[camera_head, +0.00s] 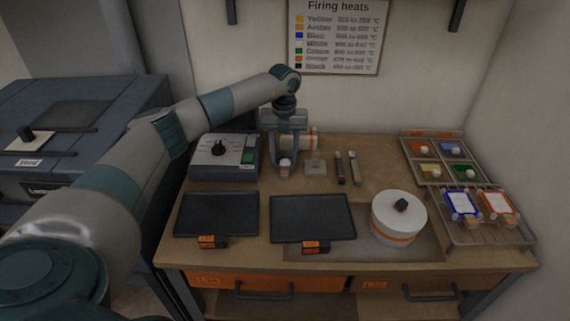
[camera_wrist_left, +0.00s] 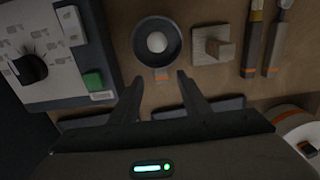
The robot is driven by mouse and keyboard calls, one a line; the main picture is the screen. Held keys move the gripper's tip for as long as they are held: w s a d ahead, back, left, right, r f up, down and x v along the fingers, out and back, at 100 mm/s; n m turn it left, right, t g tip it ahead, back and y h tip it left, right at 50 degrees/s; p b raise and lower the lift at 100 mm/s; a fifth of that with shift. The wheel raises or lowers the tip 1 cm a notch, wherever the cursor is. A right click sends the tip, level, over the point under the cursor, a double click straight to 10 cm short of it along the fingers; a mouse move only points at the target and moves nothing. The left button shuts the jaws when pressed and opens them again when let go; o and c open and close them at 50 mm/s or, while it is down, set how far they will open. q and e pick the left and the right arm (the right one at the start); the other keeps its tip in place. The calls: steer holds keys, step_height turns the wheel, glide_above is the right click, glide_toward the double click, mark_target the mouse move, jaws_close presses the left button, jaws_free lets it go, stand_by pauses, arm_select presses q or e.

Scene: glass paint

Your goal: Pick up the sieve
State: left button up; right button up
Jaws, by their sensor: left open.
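What I take to be the sieve, a round dark cup with a pale ball knob in its middle, shows in the left wrist view (camera_wrist_left: 157,42) and in the head view (camera_head: 285,162). An orange tab sits at its near edge. My left gripper (camera_head: 285,172) is open and empty, pointing down over the bench at the sieve. In the left wrist view its two fingertips (camera_wrist_left: 158,80) are apart, just short of the sieve and to either side of its tab. Contact is not visible. My right gripper is not in view.
A grey block with a peg (camera_wrist_left: 212,46) stands close right of the sieve, then two upright-lying tools (camera_head: 347,167). A control box (camera_head: 222,158) is on the left. Two dark trays (camera_head: 312,217), a white round pot (camera_head: 398,218) and a wire rack (camera_head: 490,232) fill the front.

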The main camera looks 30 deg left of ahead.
mark_target(285, 170)
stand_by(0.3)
arm_select(q)
steer(key=shift+s+d+f+p, duration=0.1)
steer(key=shift+d+f+p, duration=0.05)
steer(key=shift+f+p, duration=0.75)
step_height(285, 170, down, 2)
steer(key=shift+p, duration=0.6)
steer(key=shift+f, duration=0.7)
steer(key=shift+c, duration=0.7)
jaws_close()
